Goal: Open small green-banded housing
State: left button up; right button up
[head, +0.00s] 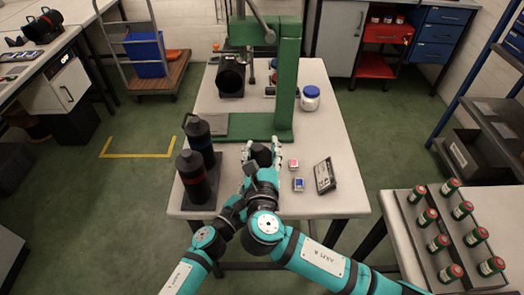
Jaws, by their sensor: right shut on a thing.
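My right gripper (262,150) is over the front middle of the table, its pale fingers shut on a dark round thing (262,156). This may be the small housing; I see no green band on it, and the fingers and wrist hide much of it. My left arm comes in from the lower left and meets the right wrist in the picture; its gripper (236,207) is dark and partly covered, so its jaws cannot be made out.
A green press (288,75) stands behind, with a black cylinder (231,77) beside it. Right of it is a blue-lidded jar (310,99). Small boxes (298,185) and a dark panel (325,175) lie right of my gripper. A side table holds several green-and-red canisters (438,243).

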aim_at(262, 145)
pick_arm(q)
jog(key=shift+w+a, duration=0.1)
jog(key=shift+a, duration=0.05)
pick_arm(e)
jog(key=shift+r, duration=0.1)
grip_shut()
jog(key=shift+d+r, duration=0.1)
jog(key=shift+r, duration=1.85)
pick_arm(q)
jog(key=o, duration=1.8)
jog(key=v, duration=1.2)
jog(key=shift+f, duration=0.1)
pick_arm(e)
jog(key=shift+f, duration=0.1)
